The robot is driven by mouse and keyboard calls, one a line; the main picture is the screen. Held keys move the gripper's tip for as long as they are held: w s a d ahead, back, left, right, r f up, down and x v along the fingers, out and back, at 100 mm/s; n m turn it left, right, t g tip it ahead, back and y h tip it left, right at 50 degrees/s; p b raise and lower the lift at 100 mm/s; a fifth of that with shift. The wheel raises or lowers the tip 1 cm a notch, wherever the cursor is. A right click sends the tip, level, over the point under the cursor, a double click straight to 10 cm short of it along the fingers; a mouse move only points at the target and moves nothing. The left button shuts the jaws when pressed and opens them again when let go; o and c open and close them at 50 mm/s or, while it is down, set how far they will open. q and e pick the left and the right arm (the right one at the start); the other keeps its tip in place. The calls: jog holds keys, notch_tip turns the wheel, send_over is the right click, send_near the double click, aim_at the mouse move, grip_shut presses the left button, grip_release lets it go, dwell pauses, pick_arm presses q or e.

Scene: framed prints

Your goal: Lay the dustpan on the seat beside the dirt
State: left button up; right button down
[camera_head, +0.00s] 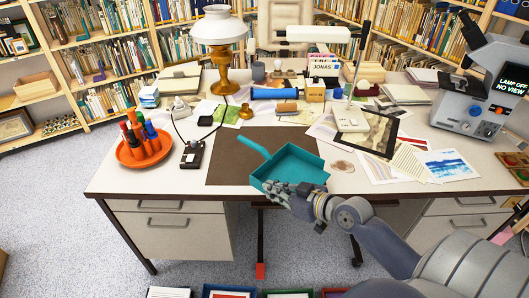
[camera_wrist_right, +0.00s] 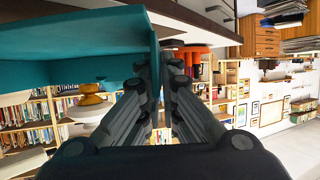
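A teal dustpan (camera_head: 291,166) shows in the head view over the front middle of the desk, its handle pointing up and left. My right gripper (camera_head: 277,187) is at its near edge. In the right wrist view the dustpan (camera_wrist_right: 70,45) fills the upper left, and its wall runs down between the fingers of my right gripper (camera_wrist_right: 163,72), which look closed on it. A pale chair back (camera_head: 318,34) stands behind the desk; its seat is hidden. I cannot make out any dirt on a seat. My left gripper is not in view.
The desk (camera_head: 110,180) carries an oil lamp (camera_head: 220,50), an orange pen holder (camera_head: 143,150), a dark tablet-like panel (camera_head: 366,130), prints (camera_head: 450,165) and a grey viewer machine (camera_head: 480,95). A dark desk mat (camera_head: 235,165) lies partly bare. Bookshelves line the back.

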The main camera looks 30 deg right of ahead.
aim_at(267, 163)
jog(key=shift+w+d+m+t+h, duration=0.15)
jog(key=shift+d+m+h, duration=0.15)
jog(key=shift+d, duration=0.2)
jog(key=shift+w+d+m+t+h, duration=0.2)
jog(key=shift+d+h, duration=0.1)
jog(key=shift+d, duration=0.15)
jog(key=shift+w+d, duration=0.15)
jog(key=shift+d, duration=0.05)
jog(key=w, duration=0.3)
jog(key=w+d, duration=0.1)
jog(key=w, duration=0.2)
jog(key=w+d, duration=0.1)
jog(key=w, duration=0.2)
jog(key=shift+w+d+f, duration=0.15)
jog(key=shift+w+f, duration=0.05)
jog(key=shift+f, duration=0.2)
jog(key=w, duration=0.2)
jog(key=w+d, duration=0.1)
jog(key=w, duration=0.3)
jog(key=shift+d+f, duration=0.15)
jog(key=shift+f, duration=0.2)
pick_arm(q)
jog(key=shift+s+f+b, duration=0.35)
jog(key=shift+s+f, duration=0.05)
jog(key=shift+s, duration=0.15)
pick_arm(e)
jog(key=shift+f, duration=1.8)
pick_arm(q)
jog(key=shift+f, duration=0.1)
